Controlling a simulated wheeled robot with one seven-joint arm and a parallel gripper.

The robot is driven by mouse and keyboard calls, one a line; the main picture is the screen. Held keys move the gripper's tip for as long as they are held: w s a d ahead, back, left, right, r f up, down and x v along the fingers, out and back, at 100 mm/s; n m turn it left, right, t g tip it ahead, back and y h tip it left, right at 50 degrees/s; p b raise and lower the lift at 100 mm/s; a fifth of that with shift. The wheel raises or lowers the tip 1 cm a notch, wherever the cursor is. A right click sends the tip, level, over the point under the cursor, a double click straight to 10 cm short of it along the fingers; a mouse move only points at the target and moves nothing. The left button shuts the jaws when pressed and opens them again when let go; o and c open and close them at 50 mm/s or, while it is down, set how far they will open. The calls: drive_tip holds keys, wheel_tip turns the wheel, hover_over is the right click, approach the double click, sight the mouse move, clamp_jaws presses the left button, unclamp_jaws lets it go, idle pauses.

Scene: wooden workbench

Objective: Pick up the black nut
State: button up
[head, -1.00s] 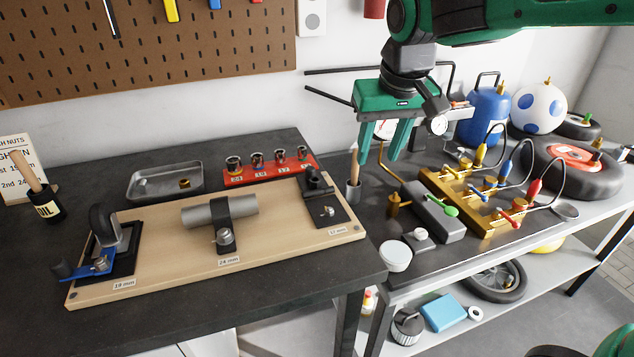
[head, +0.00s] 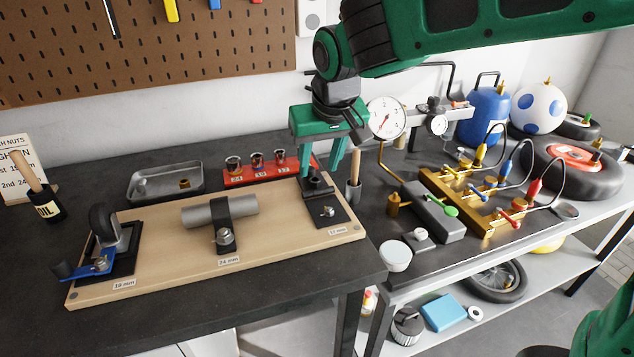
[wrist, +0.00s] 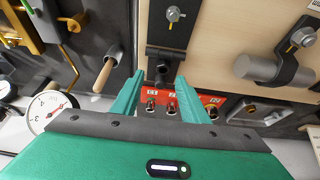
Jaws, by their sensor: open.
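My gripper (head: 320,174) is open and empty, pointing down at this end of the board. In the wrist view its fingertips (wrist: 160,77) frame the dark piece from either side. I cannot tell whether they touch it.
A red socket rack (head: 236,177) stands behind the board, partly hidden by my gripper. A metal tray (head: 150,186) holding a brass-coloured piece is to its left. A wooden-handled tool in a dark cup (head: 353,190) stands close right of my gripper. A dial gauge (head: 386,118) is beyond.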

sight(314, 178)
drive_tip(key=shift+x, duration=1.85)
drive_tip(key=shift+s+a, duration=0.1)
drive_tip(key=shift+a, duration=0.05)
clamp_jaws()
drive_tip(key=shift+r, duration=0.1)
